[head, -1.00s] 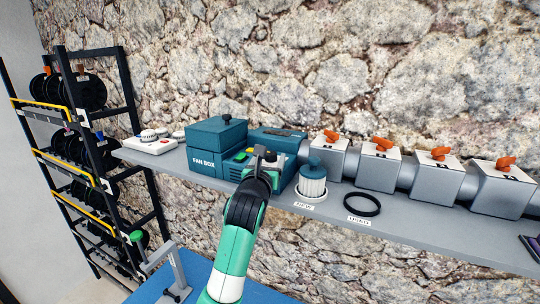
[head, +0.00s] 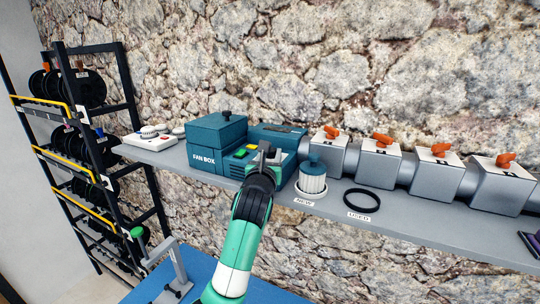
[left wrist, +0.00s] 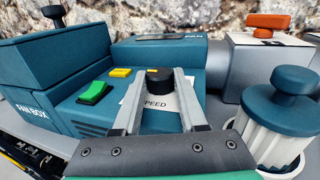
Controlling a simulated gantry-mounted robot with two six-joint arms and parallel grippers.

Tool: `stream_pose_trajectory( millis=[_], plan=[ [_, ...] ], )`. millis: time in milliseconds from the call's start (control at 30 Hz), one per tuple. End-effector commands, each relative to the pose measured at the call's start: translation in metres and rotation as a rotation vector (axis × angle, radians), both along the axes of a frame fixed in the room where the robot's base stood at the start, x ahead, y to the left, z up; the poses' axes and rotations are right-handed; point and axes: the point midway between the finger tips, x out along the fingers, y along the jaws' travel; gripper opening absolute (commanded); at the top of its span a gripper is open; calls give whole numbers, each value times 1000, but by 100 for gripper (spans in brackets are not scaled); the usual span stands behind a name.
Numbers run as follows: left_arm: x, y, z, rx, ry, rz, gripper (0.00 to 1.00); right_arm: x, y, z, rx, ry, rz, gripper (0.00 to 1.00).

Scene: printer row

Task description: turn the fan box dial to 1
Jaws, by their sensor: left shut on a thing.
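The teal fan box (head: 205,160) stands on the shelf, with its lidded part at left and a lower control panel at right. In the left wrist view the panel of the fan box (left wrist: 85,117) carries a green switch (left wrist: 95,92), a yellow button (left wrist: 121,72) and a black dial (left wrist: 159,83) by a SPEED label (left wrist: 155,104). My left gripper (head: 264,152) reaches over the panel; in the left wrist view its fingers (left wrist: 160,84) are shut on the dial, one on each side. The dial's pointer and numbers cannot be read. My right gripper is out of view.
A white filter with a teal cap (head: 313,178) stands on the NEW spot just right of the panel. A black ring (head: 361,201) lies at the USED label. Several grey boxes with orange valve handles (head: 331,131) line the shelf's back. A spool rack (head: 85,130) stands at left.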

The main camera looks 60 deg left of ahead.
Motion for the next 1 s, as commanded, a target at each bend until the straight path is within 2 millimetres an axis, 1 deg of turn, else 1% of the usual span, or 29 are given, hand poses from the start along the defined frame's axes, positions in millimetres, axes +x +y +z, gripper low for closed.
stream_pose_trajectory(
  millis=[200, 467, 500, 633, 667, 900, 1000],
  plan=[
    [2, -2, 0, 1, 1, 101, 0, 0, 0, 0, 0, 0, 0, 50],
    [1, -1, 0, 0, -1, 109, 0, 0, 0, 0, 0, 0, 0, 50],
    [1, -1, 1, 0, -1, 109, 43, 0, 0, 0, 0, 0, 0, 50],
    [1, -1, 0, 1, -1, 108, 66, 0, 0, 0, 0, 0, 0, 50],
    [1, -1, 0, 1, -1, 108, 71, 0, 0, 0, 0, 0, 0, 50],
    [1, -1, 0, 1, -1, 108, 71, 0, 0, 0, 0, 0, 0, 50],
    [0, -4, 0, 2, -1, 107, 71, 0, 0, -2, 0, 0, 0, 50]
  ],
)
